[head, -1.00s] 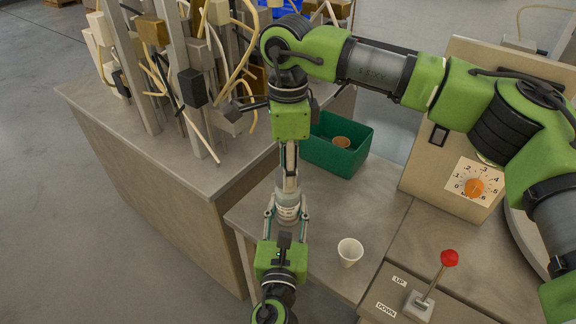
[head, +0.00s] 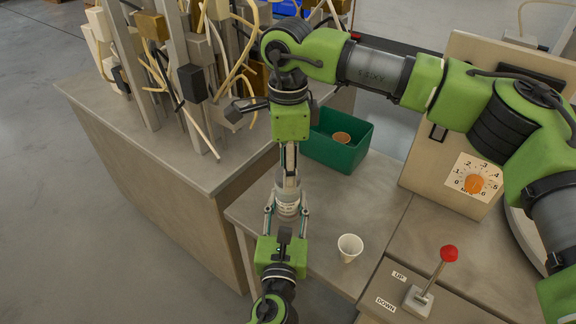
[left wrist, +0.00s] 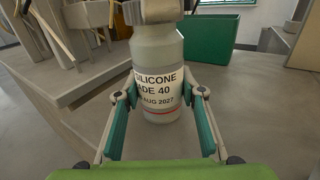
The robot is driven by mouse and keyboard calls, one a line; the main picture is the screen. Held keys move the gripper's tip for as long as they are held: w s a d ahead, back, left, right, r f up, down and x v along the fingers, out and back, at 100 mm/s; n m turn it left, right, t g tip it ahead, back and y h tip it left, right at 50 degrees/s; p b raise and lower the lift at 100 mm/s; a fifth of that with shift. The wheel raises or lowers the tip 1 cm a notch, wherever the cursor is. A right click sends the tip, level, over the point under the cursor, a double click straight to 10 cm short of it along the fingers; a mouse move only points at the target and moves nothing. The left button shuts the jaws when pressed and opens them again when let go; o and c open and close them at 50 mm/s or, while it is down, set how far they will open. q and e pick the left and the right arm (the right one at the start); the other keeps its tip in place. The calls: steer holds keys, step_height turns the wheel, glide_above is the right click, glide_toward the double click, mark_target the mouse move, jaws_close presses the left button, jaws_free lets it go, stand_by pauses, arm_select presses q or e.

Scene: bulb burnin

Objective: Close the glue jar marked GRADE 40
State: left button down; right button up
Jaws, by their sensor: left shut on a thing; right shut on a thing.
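The glue jar (head: 288,207) is a translucent grey bottle, upright over the table's left edge. Its white label in the left wrist view (left wrist: 160,88) reads SILICONE, part of GRADE 40, and AUG 2027. My left gripper (head: 286,213) is shut around the jar's body from the front, one finger on each side. My right gripper (head: 289,178) points straight down from above and is shut on the grey lid (left wrist: 150,12) at the jar's top. The lid is at the jar's mouth; I cannot tell how tightly it sits.
A white cup (head: 350,248) stands on the table to the right. A green bin (head: 337,150) with a brown round thing inside is behind. A red-knobbed lever (head: 449,254) and a dial (head: 474,184) are at right. A cable-laden bench (head: 150,150) is at left.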

steer(key=m, duration=0.8)
steer(key=shift+m, duration=0.3)
steer(key=m, duration=0.8)
steer(key=shift+m, duration=0.3)
steer(key=m, duration=0.8)
steer(key=shift+m, duration=0.3)
steer(key=m, duration=0.9)
steer(key=shift+m, duration=0.4)
steer(key=o, duration=0.8)
